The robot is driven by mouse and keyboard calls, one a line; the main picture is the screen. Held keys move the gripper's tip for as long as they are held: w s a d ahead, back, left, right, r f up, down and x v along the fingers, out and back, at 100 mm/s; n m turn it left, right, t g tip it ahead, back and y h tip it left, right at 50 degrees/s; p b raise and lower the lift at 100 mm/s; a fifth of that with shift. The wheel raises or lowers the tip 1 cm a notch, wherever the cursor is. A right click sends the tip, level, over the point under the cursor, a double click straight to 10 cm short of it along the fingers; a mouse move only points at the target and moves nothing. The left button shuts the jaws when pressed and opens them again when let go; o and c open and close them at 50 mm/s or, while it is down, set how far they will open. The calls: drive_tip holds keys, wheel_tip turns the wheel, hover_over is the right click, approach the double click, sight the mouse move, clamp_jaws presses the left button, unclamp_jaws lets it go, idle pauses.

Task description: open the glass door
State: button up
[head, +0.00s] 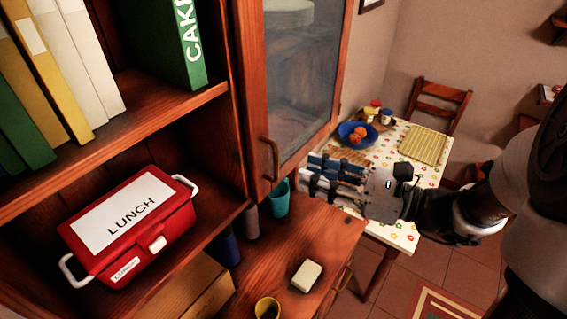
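The glass door (306,75) has a reddish wood frame and a dull pane, in the upper middle of the head view. It looks shut, flush with the cabinet. Its curved handle (271,160) is on the lower left of the frame. My gripper (307,178) is to the right of the handle and apart from it in the picture, pointing left. Its fingers look spread, with nothing seen between them. The depth gap to the handle is hard to judge.
Left are open shelves with binders (60,60) and a red lunch box (133,225). Below the door, a counter holds a teal cup (280,198), a pale block (306,276) and a yellow mug (267,308). Behind my gripper is a table (398,232) with a blue bowl (350,139).

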drive_tip(key=x, duration=0.7)
drive_tip(key=shift+c, duration=0.5)
clamp_jaws()
